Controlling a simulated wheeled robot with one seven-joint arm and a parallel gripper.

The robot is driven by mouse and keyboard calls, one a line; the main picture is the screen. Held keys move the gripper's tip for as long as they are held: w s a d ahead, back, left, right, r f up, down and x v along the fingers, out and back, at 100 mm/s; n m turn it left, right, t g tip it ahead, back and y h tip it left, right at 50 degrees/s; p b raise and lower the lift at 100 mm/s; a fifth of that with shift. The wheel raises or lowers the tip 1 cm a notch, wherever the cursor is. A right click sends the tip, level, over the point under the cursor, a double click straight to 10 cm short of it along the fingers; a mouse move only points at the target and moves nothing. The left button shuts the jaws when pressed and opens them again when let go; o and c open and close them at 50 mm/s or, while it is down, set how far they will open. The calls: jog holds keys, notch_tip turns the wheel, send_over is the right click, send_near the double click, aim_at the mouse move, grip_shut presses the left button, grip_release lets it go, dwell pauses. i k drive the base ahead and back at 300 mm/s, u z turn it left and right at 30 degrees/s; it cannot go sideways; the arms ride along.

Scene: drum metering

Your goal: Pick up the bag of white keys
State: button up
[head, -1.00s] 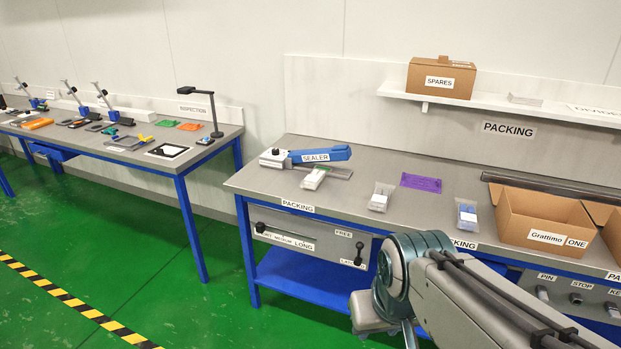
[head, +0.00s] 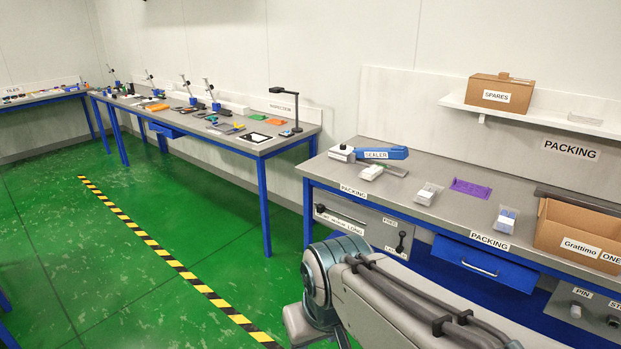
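Three small clear bags lie on the grey packing table. One bag (head: 371,172) with whitish contents lies at the front of the blue sealer (head: 382,154). A second bag (head: 428,193) with pale contents lies to its right, on the open table top. A third bag (head: 506,219), with blue and white contents, lies further right near the front edge. The contents are too small to tell which bag holds white keys. My arm crosses the bottom of the view, apart from the bags. My gripper is out of view.
A purple mat (head: 470,188) lies behind the bags. An open cardboard box (head: 577,234) stands at the right of the packing table (head: 405,165). The inspection table (head: 225,125) stands to the left. The green floor between has a yellow-black stripe and is clear.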

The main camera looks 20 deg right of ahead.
aim_at(371, 173)
jog(key=u, duration=0.05)
jog(key=i, duration=2.25)
jog(key=z, duration=1.4)
jog(key=i, duration=0.8)
jog(key=z, duration=0.65)
